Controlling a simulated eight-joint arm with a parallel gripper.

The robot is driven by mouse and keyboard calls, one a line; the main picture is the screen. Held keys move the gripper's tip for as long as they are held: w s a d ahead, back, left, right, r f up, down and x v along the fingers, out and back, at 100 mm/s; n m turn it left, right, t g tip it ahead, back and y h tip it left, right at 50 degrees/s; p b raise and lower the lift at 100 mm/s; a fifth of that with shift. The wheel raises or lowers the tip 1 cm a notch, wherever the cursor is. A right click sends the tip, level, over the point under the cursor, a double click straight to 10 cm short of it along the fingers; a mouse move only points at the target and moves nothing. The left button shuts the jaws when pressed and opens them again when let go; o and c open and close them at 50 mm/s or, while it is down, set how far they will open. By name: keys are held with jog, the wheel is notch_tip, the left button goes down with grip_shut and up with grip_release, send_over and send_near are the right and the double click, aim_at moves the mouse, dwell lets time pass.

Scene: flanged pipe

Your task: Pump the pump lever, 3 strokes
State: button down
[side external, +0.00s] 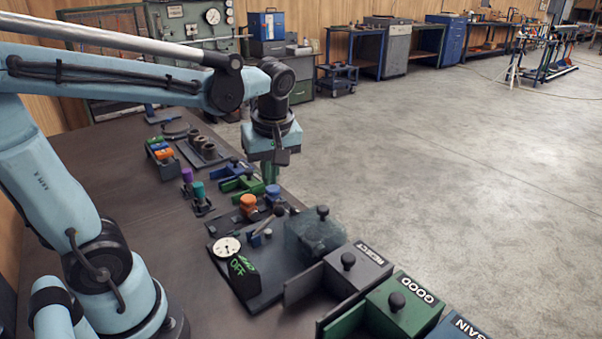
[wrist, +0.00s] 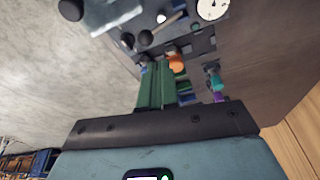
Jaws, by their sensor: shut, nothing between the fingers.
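The pump lever (side external: 265,229) is a short rod with a dark knob, standing tilted on a dark plate (side external: 282,284) beside a white-faced gauge (side external: 228,246). In the wrist view the lever (wrist: 171,22) shows near the top, with its dark knob at its lower left end and the gauge (wrist: 211,8) to its right. My gripper (side external: 270,178) is shut and empty. It points down behind the lever in the side view, near the blue and green clamps, apart from the lever. Whether it touches anything beneath it is unclear.
A clear block (side external: 311,238) with a dark knob stands right of the lever. The REJECT box (side external: 362,268), GOOD box (side external: 405,303) and a blue box (side external: 458,328) line the bench edge. An orange knob (side external: 248,203) and a teal-topped part (side external: 199,190) stand left of my gripper.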

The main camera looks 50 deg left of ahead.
jog(key=shift+v, duration=1.55)
jog(key=shift+d, duration=0.1)
jog(key=s+d+n+t+y, duration=0.1)
jog(key=s+d+n+t, duration=0.1)
jog(key=s, duration=0.4)
jog(key=shift+d+n+t+y, duration=0.4)
jog(key=shift+d+n, duration=0.3)
jog(key=shift+d, duration=0.15)
jog(key=shift+s, duration=0.1)
send_near(270, 219)
jog(key=a+f, duration=0.2)
jog(key=shift+w+a+f, duration=0.2)
jog(key=shift+w+f, duration=0.4)
jog(key=shift+w, duration=0.05)
jog(key=shift+w+a+f, duration=0.15)
jog(key=shift+w+f, duration=0.45)
